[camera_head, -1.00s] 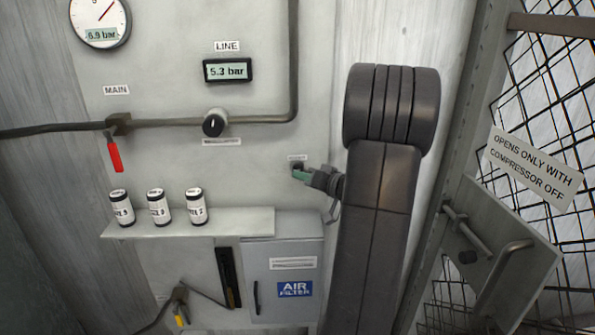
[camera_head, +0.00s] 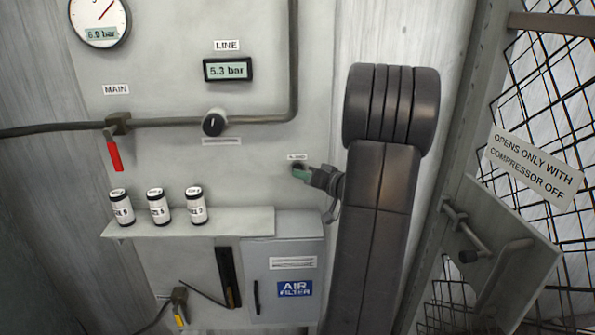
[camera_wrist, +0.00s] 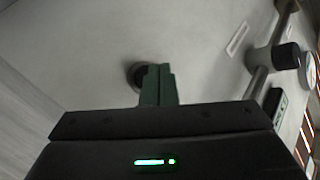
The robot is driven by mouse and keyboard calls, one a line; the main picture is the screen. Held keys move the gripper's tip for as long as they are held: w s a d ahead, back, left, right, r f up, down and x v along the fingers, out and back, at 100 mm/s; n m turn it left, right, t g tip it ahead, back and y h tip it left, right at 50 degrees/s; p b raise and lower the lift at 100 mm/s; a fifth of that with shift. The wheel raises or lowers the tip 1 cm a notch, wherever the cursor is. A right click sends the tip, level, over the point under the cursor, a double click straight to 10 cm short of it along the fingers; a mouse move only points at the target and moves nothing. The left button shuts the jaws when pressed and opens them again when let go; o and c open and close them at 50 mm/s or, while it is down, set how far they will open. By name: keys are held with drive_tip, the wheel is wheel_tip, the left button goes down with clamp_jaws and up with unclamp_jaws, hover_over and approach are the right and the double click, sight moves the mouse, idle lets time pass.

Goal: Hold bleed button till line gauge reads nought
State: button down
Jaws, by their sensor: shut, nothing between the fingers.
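The line gauge (camera_head: 228,70) is a small black box with a lit display reading 5.3 bar, under a LINE label. The bleed button (camera_head: 297,166) is a dark round knob on the panel below a small label, partly hidden by my gripper. My gripper (camera_head: 302,174) has its green fingers shut and empty, with the tips at the button. In the wrist view the shut fingers (camera_wrist: 157,84) overlap the right side of the dark button (camera_wrist: 136,74). I cannot tell whether the tips touch it or press it in.
A round dial (camera_head: 99,20) reads 6.9 bar. A red MAIN handle (camera_head: 115,155) hangs down from the pipe, and a black knob (camera_head: 213,124) sits right of it. Several cans stand on a shelf (camera_head: 240,222) above an air filter box (camera_head: 283,262). A mesh gate (camera_head: 545,100) is at right.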

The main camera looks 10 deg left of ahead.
drive_tip(key=shift+w+a+b, duration=0.2)
drive_tip(key=shift+w+b, duration=0.55)
drive_tip(key=shift+b, duration=0.2)
idle(0.6)
drive_tip(key=shift+s, duration=0.1)
idle(2.4)
drive_tip(key=shift+s+d+b, duration=0.2)
drive_tip(key=shift+s+b, duration=0.5)
drive_tip(key=shift+b, duration=0.25)
drive_tip(key=s+b, duration=0.1)
drive_tip(key=s, duration=0.1)
drive_tip(key=s+d+b, duration=0.1)
drive_tip(key=s+b, duration=0.1)
drive_tip(key=s, duration=0.1)
drive_tip(key=shift+d, duration=0.2)
